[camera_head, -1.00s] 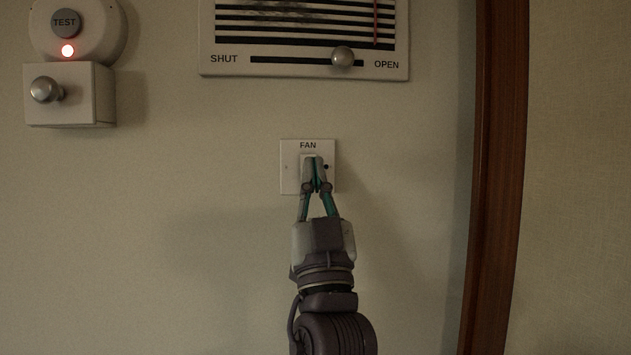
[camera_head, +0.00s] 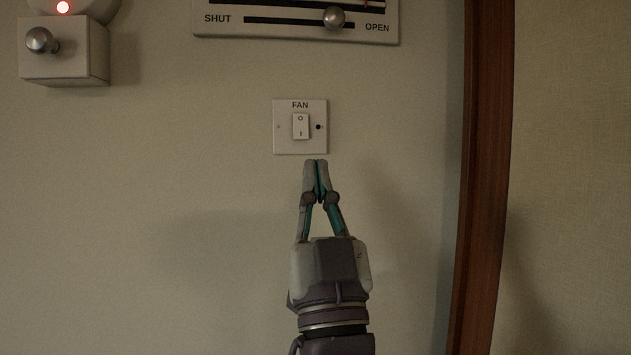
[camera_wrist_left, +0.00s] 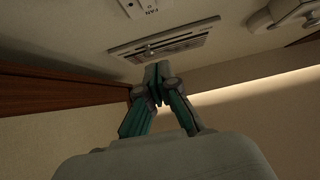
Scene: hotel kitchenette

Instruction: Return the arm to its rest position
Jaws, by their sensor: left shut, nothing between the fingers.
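My left gripper (camera_head: 316,163) is shut and empty, its fingertips together just below the fan switch plate in the head view. It looks apart from the wall, but the exact gap is hard to tell. In the left wrist view the shut gripper (camera_wrist_left: 155,70) points up the picture. My right gripper is not in view.
The vent panel (camera_head: 294,30) with its round slider knob near OPEN is above the switch; the vent (camera_wrist_left: 165,45) also shows in the wrist view. A box with a round knob (camera_head: 64,55) is at upper left, below a lit red light. A dark wooden post (camera_head: 485,170) stands right.

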